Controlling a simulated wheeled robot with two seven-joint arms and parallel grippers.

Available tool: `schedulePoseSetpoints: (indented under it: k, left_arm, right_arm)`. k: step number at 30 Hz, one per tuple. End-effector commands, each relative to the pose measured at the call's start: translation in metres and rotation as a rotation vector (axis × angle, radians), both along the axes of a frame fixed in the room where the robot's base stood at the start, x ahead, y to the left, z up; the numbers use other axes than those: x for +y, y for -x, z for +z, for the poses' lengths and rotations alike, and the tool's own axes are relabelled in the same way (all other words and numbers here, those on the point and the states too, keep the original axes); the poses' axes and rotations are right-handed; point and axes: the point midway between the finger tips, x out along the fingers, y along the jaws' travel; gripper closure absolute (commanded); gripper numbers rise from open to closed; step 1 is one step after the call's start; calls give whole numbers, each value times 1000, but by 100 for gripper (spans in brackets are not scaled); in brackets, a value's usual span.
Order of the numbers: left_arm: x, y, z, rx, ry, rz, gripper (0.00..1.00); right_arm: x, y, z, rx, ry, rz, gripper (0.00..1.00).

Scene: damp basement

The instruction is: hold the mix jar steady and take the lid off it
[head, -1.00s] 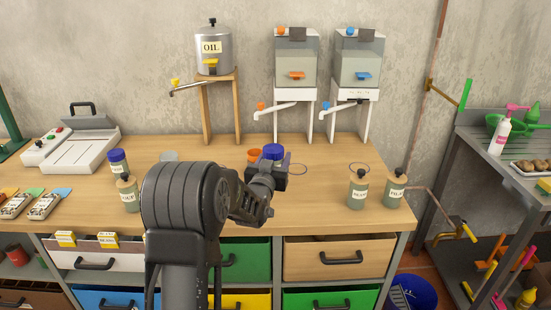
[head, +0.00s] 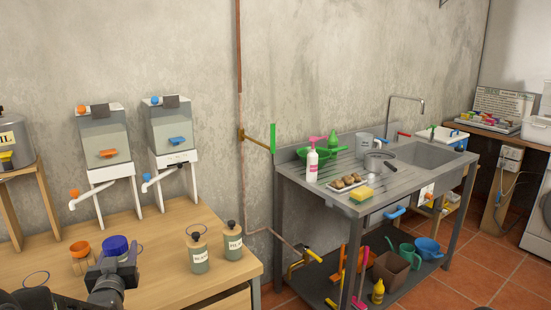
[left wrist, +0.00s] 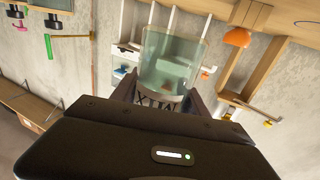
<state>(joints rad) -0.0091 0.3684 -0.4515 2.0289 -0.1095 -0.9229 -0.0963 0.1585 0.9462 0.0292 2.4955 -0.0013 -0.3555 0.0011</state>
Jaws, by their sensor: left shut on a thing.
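A jar with a blue lid (head: 115,245), which I take to be the mix jar, is at the lower left of the head view. The lid sits on top; most of the body below is hidden by my left gripper (head: 113,275). My left gripper is shut on the jar. In the left wrist view a clear, greenish glass body (left wrist: 172,62) shows between the dark fingers, and the lid cannot be seen there. My right gripper is in neither view.
An orange-topped vessel (head: 80,252) stands just left of the jar. Two labelled, stoppered bottles (head: 198,252) (head: 233,243) stand near the bench's right end. Two tap tanks (head: 103,135) (head: 170,128) stand behind. A metal sink table (head: 400,180) is further right.

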Motion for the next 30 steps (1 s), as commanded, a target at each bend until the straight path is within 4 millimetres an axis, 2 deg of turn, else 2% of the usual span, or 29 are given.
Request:
schedulePoseSetpoints:
  k: [1,5,9,12,15,19,30]
  left_arm:
    - [-23,1,-10,4,3,-28,100]
    - [-90,9,-37,7,3,-110,100]
    - [-161,25,-65,7,2,-202,100]
    - [-200,37,-81,6,2,-259,100]
    - [-226,46,-93,4,1,-300,100]
    - [-243,50,-101,1,-1,-329,100]
    - [-242,49,-102,-1,-1,-328,100]
  right_arm:
    - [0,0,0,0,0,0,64]
    - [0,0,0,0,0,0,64]
    - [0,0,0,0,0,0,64]
    - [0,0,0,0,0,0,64]
    - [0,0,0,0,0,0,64]
    - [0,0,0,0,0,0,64]
    - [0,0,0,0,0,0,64]
